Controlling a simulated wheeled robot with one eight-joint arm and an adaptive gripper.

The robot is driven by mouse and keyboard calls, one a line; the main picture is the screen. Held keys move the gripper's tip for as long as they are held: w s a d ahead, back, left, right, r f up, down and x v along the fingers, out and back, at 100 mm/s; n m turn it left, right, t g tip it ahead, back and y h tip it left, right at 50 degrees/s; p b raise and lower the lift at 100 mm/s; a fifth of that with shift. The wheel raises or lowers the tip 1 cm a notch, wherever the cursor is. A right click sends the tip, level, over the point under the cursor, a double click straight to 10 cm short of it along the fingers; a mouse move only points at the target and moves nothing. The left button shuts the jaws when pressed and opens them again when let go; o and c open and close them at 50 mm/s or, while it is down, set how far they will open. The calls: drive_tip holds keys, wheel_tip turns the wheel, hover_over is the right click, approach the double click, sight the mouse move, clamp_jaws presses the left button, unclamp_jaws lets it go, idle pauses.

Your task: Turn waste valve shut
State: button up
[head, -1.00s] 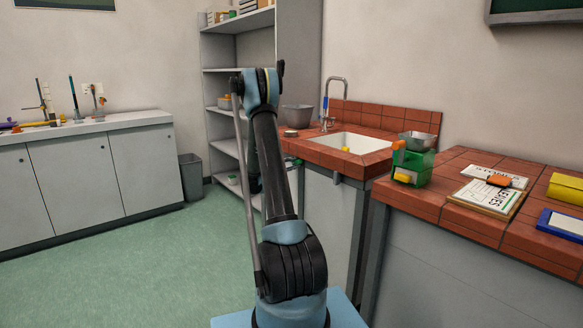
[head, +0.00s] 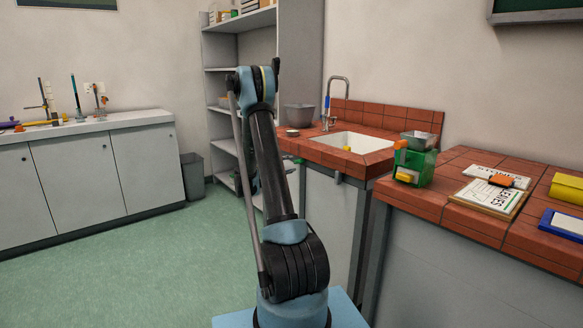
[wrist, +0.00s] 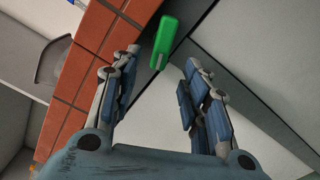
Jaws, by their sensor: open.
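A bright green handle (wrist: 165,42), which looks like the valve's lever, shows in the wrist view just below the red tiled bench edge. It lies ahead of and between the fingertips of my gripper (wrist: 162,60). My gripper is open, with one finger on each side, and I see no contact. In the head view a small bit of green (head: 298,160) shows at the left front edge of the sink bench, beside my arm. My gripper is mostly hidden behind my arm there. The valve's body cannot be made out.
The red tiled sink bench (head: 376,158) carries a white basin (head: 360,139), a tap (head: 328,110) and a grey bowl (head: 298,116). A second tiled bench (head: 470,218) at right holds a green balance (head: 415,170) and papers. Shelves stand behind my arm. The floor at left is clear.

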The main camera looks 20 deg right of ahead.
drive_tip(key=shift+v, duration=1.95)
drive_tip(key=shift+c, duration=0.6)
